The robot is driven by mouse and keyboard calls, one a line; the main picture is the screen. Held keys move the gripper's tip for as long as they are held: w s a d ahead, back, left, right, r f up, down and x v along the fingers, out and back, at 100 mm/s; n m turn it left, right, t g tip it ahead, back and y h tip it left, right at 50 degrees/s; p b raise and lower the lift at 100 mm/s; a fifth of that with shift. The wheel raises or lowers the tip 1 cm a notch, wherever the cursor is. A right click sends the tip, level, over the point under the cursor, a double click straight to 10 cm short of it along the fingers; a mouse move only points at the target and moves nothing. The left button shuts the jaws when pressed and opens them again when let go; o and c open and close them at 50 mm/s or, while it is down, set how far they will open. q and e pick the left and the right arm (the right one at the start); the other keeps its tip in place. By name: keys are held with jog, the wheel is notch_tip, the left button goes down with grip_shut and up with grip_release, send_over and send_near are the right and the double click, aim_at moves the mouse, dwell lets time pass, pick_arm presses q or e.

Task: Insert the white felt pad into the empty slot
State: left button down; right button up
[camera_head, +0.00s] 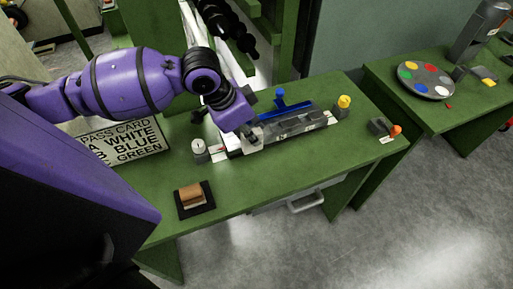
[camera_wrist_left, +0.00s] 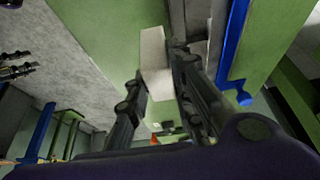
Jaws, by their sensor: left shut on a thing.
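My left gripper (camera_wrist_left: 158,78) is shut on a pale block-like piece, the white felt pad (camera_wrist_left: 154,48), which sticks out past the fingertips in the left wrist view. In the head view the left gripper (camera_head: 246,133) is low at the left end of a grey slotted fixture (camera_head: 290,130) on the green bench. A blue clamp-like part (camera_head: 281,105) runs along the fixture's back and also shows in the left wrist view (camera_wrist_left: 233,45). The gripper hides the fixture's left end. I cannot make out the empty slot or whether the pad touches the fixture. My right gripper is not in view.
A small pale cylinder (camera_head: 199,148) stands left of the fixture. A brown block lies on a black mat (camera_head: 207,206) at the front left. A yellow-topped piece (camera_head: 344,102) and an orange-tipped device (camera_head: 380,127) are to the right. The bench front is mostly clear.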

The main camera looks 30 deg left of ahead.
pick_arm(q)
jog(key=shift+s+d+f, duration=0.1)
jog(key=shift+d+f, duration=0.35)
jog(key=shift+f, duration=0.05)
jog(key=shift+s+d+f, duration=0.1)
jog(key=shift+d+f, duration=0.2)
jog(key=shift+f, duration=0.05)
jog(key=f, duration=0.3)
jog(key=shift+d+f, duration=0.2)
jog(key=shift+f, duration=0.2)
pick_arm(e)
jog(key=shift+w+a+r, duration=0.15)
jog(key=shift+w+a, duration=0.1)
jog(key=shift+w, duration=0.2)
pick_arm(q)
jog(key=c, duration=1.5)
grip_release()
jog(key=shift+c, duration=0.2)
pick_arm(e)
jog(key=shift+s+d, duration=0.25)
